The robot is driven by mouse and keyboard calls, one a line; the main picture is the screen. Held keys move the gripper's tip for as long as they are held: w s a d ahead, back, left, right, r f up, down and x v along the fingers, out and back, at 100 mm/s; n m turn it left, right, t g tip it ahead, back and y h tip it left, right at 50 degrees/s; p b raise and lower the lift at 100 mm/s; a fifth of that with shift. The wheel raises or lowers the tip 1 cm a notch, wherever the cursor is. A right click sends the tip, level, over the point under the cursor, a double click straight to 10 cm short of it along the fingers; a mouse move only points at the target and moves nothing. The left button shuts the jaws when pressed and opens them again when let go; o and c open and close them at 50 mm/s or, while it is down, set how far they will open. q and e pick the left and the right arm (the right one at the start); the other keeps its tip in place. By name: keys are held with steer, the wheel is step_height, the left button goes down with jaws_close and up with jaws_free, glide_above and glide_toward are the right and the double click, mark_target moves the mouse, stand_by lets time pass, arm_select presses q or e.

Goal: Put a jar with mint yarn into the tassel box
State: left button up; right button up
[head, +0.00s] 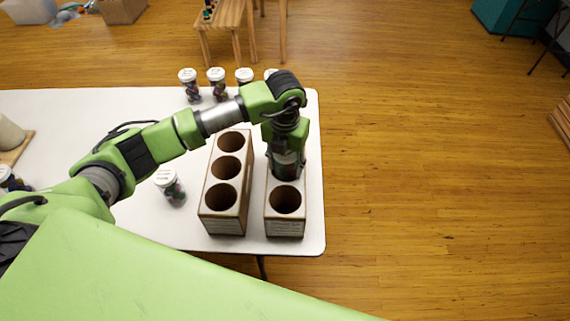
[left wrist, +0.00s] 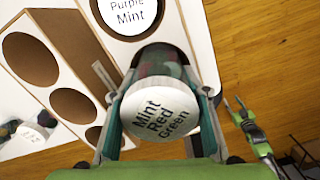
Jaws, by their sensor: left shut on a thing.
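My left gripper (head: 286,160) is shut on a jar (left wrist: 158,108) with a white lid reading "Mint Red Green". In the head view the jar is mostly hidden by the gripper. It is over the right-hand box (head: 285,225), behind that box's empty front hole; I cannot tell how deep its lower end sits. Another jar (left wrist: 127,12), lid "Purple Mint", sits in a farther hole of this box. A three-hole box (head: 225,222) stands to its left with empty holes. The box labels are too small to read. My right gripper (left wrist: 240,108) shows in the wrist view, fingers apart.
Several white-lidded jars (head: 217,85) stand along the table's back edge. One jar (head: 170,186) stands left of the three-hole box, another (head: 10,180) at far left. The white table (head: 150,225) ends just right of the boxes. A wooden stool (head: 228,22) stands behind.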

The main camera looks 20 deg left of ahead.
arm_select(q)
steer(key=shift+s+d+f, duration=0.2)
steer(key=shift+s+f, duration=0.55)
steer(key=shift+f, duration=0.3)
arm_select(e)
steer(key=shift+f, duration=0.15)
arm_select(q)
steer(key=o, duration=1)
steer(key=shift+o, duration=1)
steer(key=shift+w, duration=0.15)
steer(key=shift+w+f+g, duration=0.3)
steer(key=shift+w, duration=0.05)
steer(key=shift+r, duration=0.1)
steer(key=shift+s+r, duration=0.1)
steer(key=shift+s, duration=0.05)
arm_select(e)
steer(key=shift+w+d, duration=0.15)
steer(key=shift+d, duration=0.2)
